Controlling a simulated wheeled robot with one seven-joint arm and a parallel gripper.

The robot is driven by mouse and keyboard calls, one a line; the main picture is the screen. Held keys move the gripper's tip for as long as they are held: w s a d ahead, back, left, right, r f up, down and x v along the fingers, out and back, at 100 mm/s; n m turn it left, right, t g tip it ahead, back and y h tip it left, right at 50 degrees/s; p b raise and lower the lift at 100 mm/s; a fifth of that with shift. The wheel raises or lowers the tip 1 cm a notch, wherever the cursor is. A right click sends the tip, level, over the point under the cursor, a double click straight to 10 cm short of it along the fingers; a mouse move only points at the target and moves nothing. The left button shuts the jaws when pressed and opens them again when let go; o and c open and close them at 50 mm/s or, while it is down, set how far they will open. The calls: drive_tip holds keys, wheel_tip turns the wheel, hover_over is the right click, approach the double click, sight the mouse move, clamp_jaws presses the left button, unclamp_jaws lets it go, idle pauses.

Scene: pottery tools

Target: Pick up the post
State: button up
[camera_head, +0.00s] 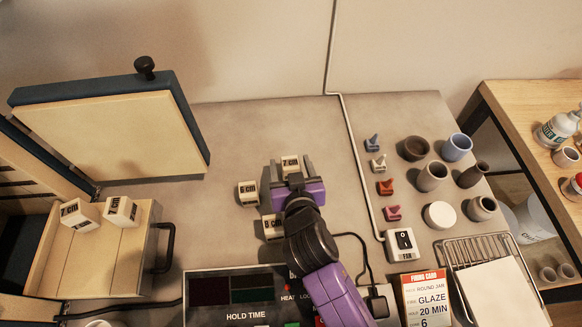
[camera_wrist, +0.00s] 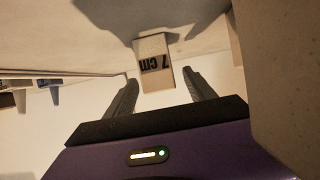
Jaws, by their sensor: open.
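A pale block-shaped post marked 7 cm (camera_head: 290,163) stands on the grey worktop. It also shows in the wrist view (camera_wrist: 155,62), its label upside down. My gripper (camera_head: 291,174) is open, with its fingers pointing toward this post. In the wrist view my gripper's fingertips (camera_wrist: 160,78) lie to either side of the post's near end, with gaps visible. A post marked 6 cm (camera_head: 248,194) stands to the left, and another post (camera_head: 272,228) is beside my wrist, its label partly hidden. Two more posts, one marked 7 cm (camera_head: 78,214) and one tilted (camera_head: 121,211), lie in the open drawer.
A control panel (camera_head: 235,290) is in front. Several cones, pots and a fan switch (camera_head: 404,243) stand right. A large pale speckled surface (camera_wrist: 275,80) fills the wrist view's right side.

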sight(289, 157)
drive_tip(key=shift+x, duration=1.85)
clamp_jaws()
